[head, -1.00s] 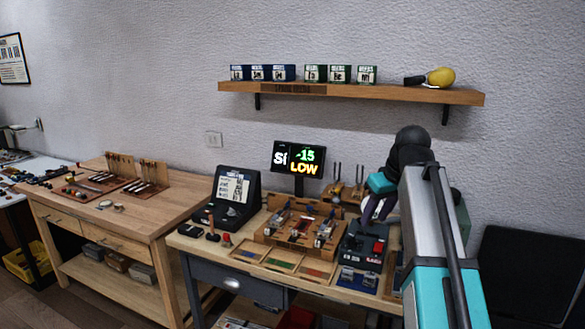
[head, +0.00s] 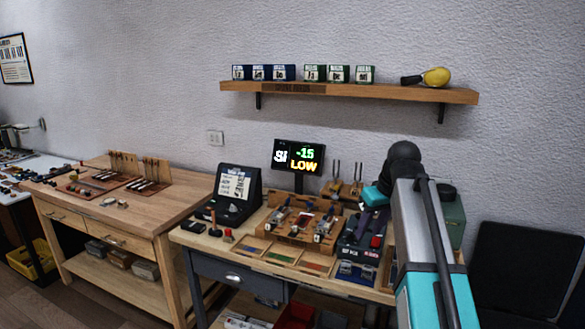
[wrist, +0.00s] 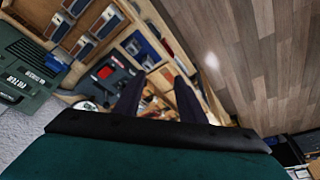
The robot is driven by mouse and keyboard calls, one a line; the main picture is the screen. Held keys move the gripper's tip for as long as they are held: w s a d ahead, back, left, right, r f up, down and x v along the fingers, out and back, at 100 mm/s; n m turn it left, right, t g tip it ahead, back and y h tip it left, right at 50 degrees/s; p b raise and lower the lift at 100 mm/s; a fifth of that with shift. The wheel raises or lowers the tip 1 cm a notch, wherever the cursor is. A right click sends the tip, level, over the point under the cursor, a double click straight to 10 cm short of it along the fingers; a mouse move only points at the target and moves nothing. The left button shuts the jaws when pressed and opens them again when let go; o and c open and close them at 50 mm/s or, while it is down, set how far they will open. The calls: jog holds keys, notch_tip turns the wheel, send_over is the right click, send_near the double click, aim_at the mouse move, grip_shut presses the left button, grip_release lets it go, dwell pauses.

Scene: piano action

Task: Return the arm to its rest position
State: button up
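My arm rises at the right of the head view, its dark joint bent over the workbench (head: 215,247). My gripper (head: 369,222) is partly hidden behind the arm there, above a dark device with a red button (head: 376,241). In the wrist view, the two dark fingers of my gripper (wrist: 159,92) stand apart with nothing seen between them. The bench's wooden trays and the red-button device (wrist: 104,72) show beyond the fingers.
A wooden fixture (head: 300,222) stands left of my gripper. A green box (head: 450,216) is behind my arm. A wall shelf (head: 345,92) holds small boxes and a yellow-ended object.

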jog(key=s+a+f+g, duration=0.2)
jog(key=s+f, duration=0.2)
jog(key=f, duration=0.9)
jog(key=s+a+f+g, duration=0.15)
jog(key=s+f, duration=0.25)
jog(key=f, duration=0.9)
jog(key=s+a+f+g, duration=0.1)
jog(key=s+f+g, duration=0.2)
jog(key=f, duration=1)
jog(key=s+f+m+g+h, duration=0.1)
jog(key=s+f+m, duration=0.1)
jog(key=s+f, duration=1.1)
jog(key=s+f+m+g, duration=0.1)
jog(key=s+f+m, duration=0.1)
jog(key=s+f, duration=1.1)
jog(key=shift+s+m+h, duration=0.3)
jog(key=shift+s+h, duration=0.1)
jog(key=shift+s, duration=2.75)
